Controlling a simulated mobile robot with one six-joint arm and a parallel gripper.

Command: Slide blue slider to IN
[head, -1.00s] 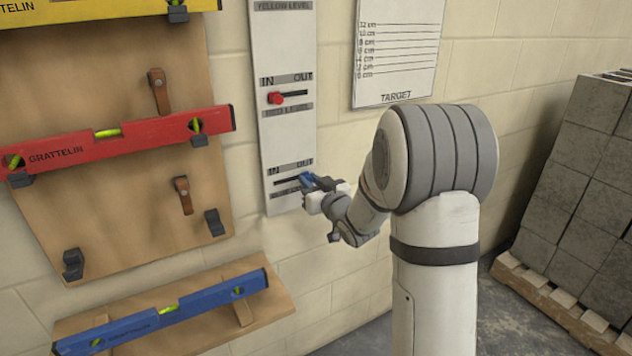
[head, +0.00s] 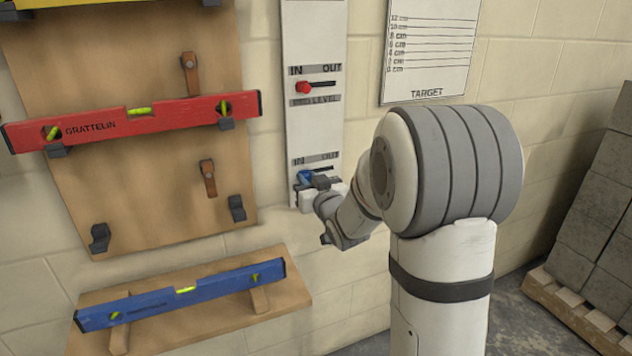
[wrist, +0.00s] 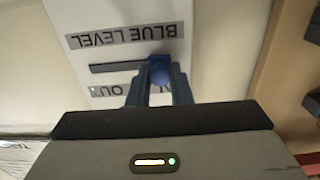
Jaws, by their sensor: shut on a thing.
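The blue slider (head: 305,176) is a small blue knob on the lowest slot of the white wall panel (head: 314,123). In the head view it is at the left part of its slot, under the IN label (head: 298,161), and the bare slot shows to its right towards OUT (head: 330,157). My gripper (head: 318,182) is shut on the knob and partly hides it. In the upside-down wrist view the slider (wrist: 160,71) sits between the fingers of my gripper (wrist: 160,84), and the empty dark slot (wrist: 115,67) runs to the left. My fingers partly cover the labels there.
A red slider (head: 303,87) sits at the IN side of the slot above. Red (head: 160,121) and blue (head: 150,309) spirit levels rest to the left. A target chart (head: 432,50) hangs at the right. Grey blocks (head: 600,190) are stacked on a pallet at far right.

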